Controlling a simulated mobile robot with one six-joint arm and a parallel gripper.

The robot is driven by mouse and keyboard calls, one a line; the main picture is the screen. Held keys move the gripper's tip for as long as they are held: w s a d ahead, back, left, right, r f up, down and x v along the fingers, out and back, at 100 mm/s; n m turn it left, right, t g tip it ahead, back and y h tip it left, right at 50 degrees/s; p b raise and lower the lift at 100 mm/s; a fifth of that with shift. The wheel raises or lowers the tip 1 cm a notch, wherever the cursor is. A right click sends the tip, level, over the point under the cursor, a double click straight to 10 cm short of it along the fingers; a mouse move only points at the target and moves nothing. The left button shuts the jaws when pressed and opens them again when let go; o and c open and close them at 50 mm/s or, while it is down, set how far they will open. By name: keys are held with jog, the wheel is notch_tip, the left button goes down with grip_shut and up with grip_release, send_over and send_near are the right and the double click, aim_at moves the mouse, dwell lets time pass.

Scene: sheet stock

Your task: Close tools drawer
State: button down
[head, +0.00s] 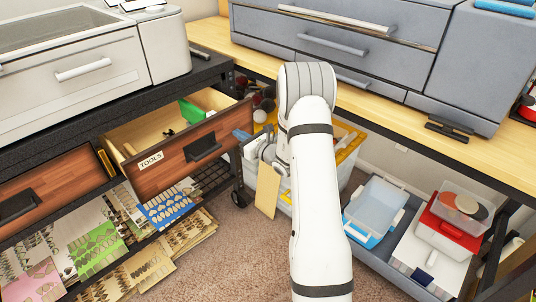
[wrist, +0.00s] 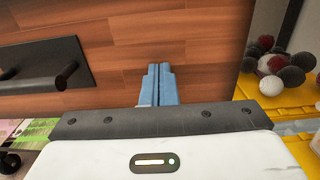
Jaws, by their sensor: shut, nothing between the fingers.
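The tools drawer (head: 168,178) stands pulled out of the black cart at the left in the head view, its wooden front labelled TOOLS and bearing a black handle (head: 203,147). A green thing (head: 190,110) lies inside. My gripper (head: 240,134) is shut and empty at the right end of the drawer front. In the wrist view, the blue fingertips (wrist: 159,70) point at the wood-grain front (wrist: 190,40), to the right of the handle (wrist: 45,75). I cannot tell whether they touch it.
Left of the tools drawer is another wooden drawer (head: 25,195). Below are sheets of patterned stock (head: 165,205). A bin with yellow edges (head: 345,150) stands behind my arm. Right of it is a low shelf with boxes (head: 375,210). Carpet (head: 215,250) lies clear in front.

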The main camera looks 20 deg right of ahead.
jog(key=shift+d, duration=0.3)
